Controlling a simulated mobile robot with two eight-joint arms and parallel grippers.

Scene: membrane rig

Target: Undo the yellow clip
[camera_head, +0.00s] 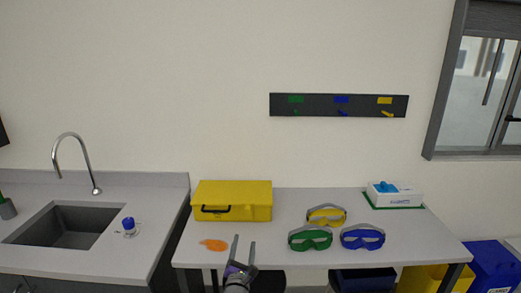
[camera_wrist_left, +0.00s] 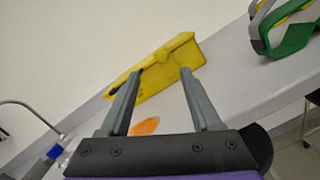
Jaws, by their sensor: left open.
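My left gripper (camera_head: 244,241) is at the front edge of the table, its two fingers apart and empty, pointing toward the wall. The left wrist view shows the same open fingers (camera_wrist_left: 161,73) with nothing between them, and a yellow case beyond. No part is clearly recognisable as a yellow clip. A small yellow peg (camera_head: 387,113) shows under a yellow label on the dark wall board (camera_head: 320,105); I cannot tell if it is a clip. The gripper is well below and left of it. My right gripper is not in view.
The yellow case (camera_head: 234,188) with a dark handle stands at the table's back left, an orange piece (camera_head: 213,244) before it. Yellow (camera_head: 327,223), green (camera_head: 310,245) and blue goggles (camera_head: 362,243) lie mid-table. A white box (camera_head: 393,199) is back right. A sink (camera_head: 62,228) is left.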

